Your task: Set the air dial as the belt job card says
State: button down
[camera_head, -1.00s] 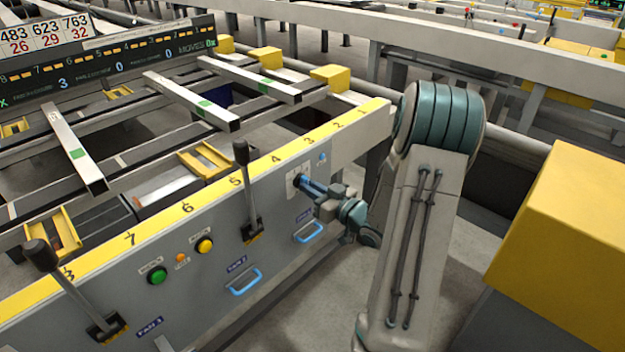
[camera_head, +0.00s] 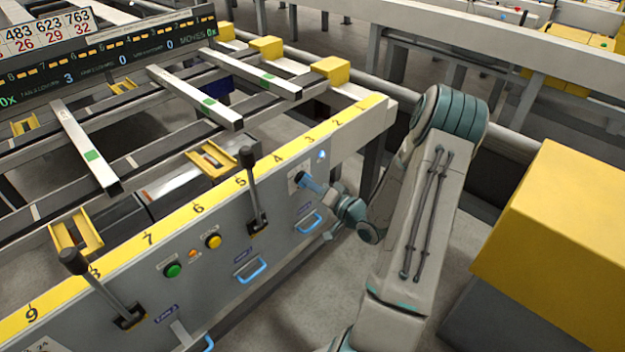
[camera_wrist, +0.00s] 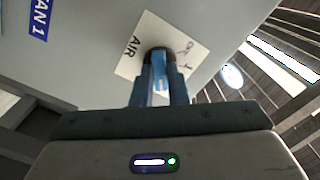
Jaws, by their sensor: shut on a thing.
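The air dial (camera_wrist: 158,49) is a dark round knob on a white plate (camera_wrist: 149,27) marked AIR, seen in the wrist view. My gripper (camera_wrist: 161,72) has its blue fingers shut on the knob, one on each side. A pointer-like blue piece shows between them. The fingers cover much of the knob, and I cannot read its setting. In the head view, my gripper (camera_head: 309,184) reaches the plate (camera_head: 294,181) on the grey side panel, below the yellow numbered strip.
Two black levers (camera_head: 253,190) (camera_head: 95,283), green (camera_head: 173,270) and yellow (camera_head: 213,241) buttons and blue handles (camera_head: 250,270) are on the panel. A display board (camera_head: 110,60) stands at upper left. A yellow block (camera_head: 560,240) is at right.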

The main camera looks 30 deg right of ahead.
jog(key=shift+m+p, duration=0.35)
jog(key=shift+m, duration=0.25)
jog(key=c, duration=1.4)
grip_release()
jog(key=shift+c, duration=0.2)
jog(key=shift+s, duration=0.1)
jog(key=v, duration=1.3)
jog(key=shift+s+d, duration=0.15)
jog(key=shift+s, duration=0.2)
